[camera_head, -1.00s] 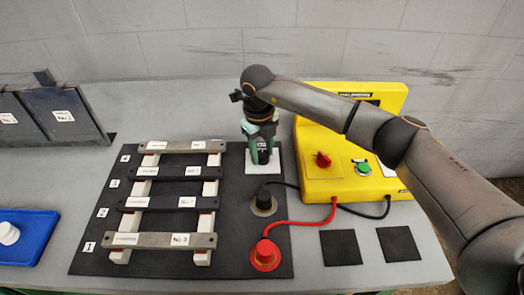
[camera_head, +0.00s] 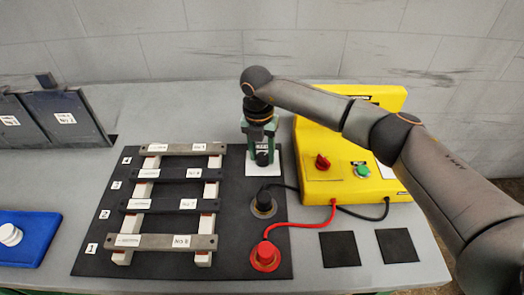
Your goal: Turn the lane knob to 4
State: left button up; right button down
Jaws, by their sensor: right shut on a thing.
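The lane knob (camera_head: 263,157) is a small dark knob on a white plate (camera_head: 263,169) at the upper right corner of the black mat. My right gripper (camera_head: 262,152) comes down over it from above and is shut on it. The fingers cover much of the knob and the plate, so the knob's pointer and any numbers on the plate cannot be read. The mat (camera_head: 230,240) has lanes labelled 1 to 4 from front to back, with several labelled bars lying across white supports. My left gripper is not in view.
A yellow box (camera_head: 318,188) with a red knob (camera_head: 322,162) and a green button (camera_head: 362,171) stands right of the gripper, under my right arm. Red and black cables run from it to terminals on the mat. A blue tray (camera_head: 38,240) with white discs is at left.

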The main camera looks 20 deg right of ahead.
aim_at(260, 155)
jog(key=shift+m, duration=1)
jog(key=shift+c, duration=1.9)
grip_release()
jog(key=shift+r, duration=0.1)
notch_tip(260, 155, up, 12)
jog(key=shift+w+a+r+b, duration=0.2)
jog(key=shift+w+a+b, duration=0.05)
jog(key=shift+b, duration=0.15)
